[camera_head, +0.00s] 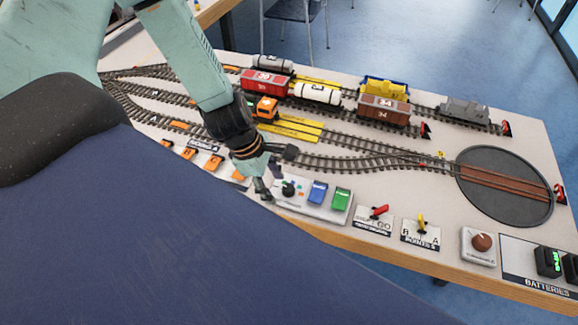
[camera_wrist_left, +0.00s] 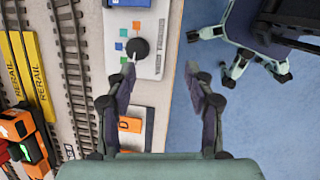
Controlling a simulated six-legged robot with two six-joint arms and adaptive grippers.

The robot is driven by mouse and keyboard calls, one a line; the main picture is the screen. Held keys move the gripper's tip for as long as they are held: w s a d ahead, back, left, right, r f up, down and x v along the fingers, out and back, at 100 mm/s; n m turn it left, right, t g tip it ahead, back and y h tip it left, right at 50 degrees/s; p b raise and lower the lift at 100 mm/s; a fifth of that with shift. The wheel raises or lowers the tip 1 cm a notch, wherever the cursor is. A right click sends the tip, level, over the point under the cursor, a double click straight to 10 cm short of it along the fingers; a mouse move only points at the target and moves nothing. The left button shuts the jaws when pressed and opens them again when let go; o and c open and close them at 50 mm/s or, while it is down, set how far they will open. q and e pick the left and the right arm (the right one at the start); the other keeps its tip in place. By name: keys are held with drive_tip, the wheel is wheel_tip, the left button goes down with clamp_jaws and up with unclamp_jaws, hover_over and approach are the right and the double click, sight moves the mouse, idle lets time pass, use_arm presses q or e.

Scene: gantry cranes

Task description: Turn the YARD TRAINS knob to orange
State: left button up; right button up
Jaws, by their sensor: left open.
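The black YARD TRAINS knob (camera_head: 289,188) sits on a white control panel (camera_head: 313,206) near the table's front edge. Coloured squares lie around it; in the left wrist view the knob (camera_wrist_left: 138,48) has blue, green and orange squares on its upper and left sides. Which colour its pointer faces is unclear. My left gripper (camera_head: 274,174) is open and empty, beside the knob in the head view. In the left wrist view the left gripper's (camera_wrist_left: 164,82) left fingertip is close to the knob, and its right fingertip is over the floor past the table edge. My right gripper is not in view.
Blue (camera_head: 318,192) and green (camera_head: 341,199) switches share the panel. A red lever (camera_head: 379,212), a yellow lever (camera_head: 422,224) and a brown knob (camera_head: 482,242) stand to the right. Orange switches (camera_head: 188,153) lie left. Tracks and model wagons fill the table behind.

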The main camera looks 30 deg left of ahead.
sight(289, 188)
use_arm(q)
drive_tip(key=w+n+b, duration=0.1)
drive_tip(key=w+a+n+b, duration=0.1)
drive_tip(key=n, duration=0.1)
drive_tip(key=shift+w+r+h, duration=0.2)
drive_tip(key=shift+w+h, duration=0.2)
drive_tip(key=shift+w+d+f+t+b, duration=0.1)
drive_tip(key=shift+f+t+b, duration=0.3)
drive_tip(key=shift+b, duration=0.6)
drive_tip(key=shift+w+f+b, duration=0.3)
drive_tip(key=shift+f+b, duration=0.4)
drive_tip(key=shift+b, duration=0.05)
drive_tip(key=shift+w+d+f+b, duration=0.1)
drive_tip(key=shift+d+f+b, duration=0.45)
drive_tip(key=shift+b, duration=0.55)
drive_tip(key=shift+f+b, duration=0.55)
drive_tip(key=shift+b, duration=0.2)
drive_tip(key=shift+w+d+f+b, duration=0.1)
drive_tip(key=shift+w+f+b, duration=0.15)
drive_tip(key=shift+f+b, duration=0.25)
drive_tip(key=shift+d+b, duration=0.2)
drive_tip(key=shift+b, duration=0.1)
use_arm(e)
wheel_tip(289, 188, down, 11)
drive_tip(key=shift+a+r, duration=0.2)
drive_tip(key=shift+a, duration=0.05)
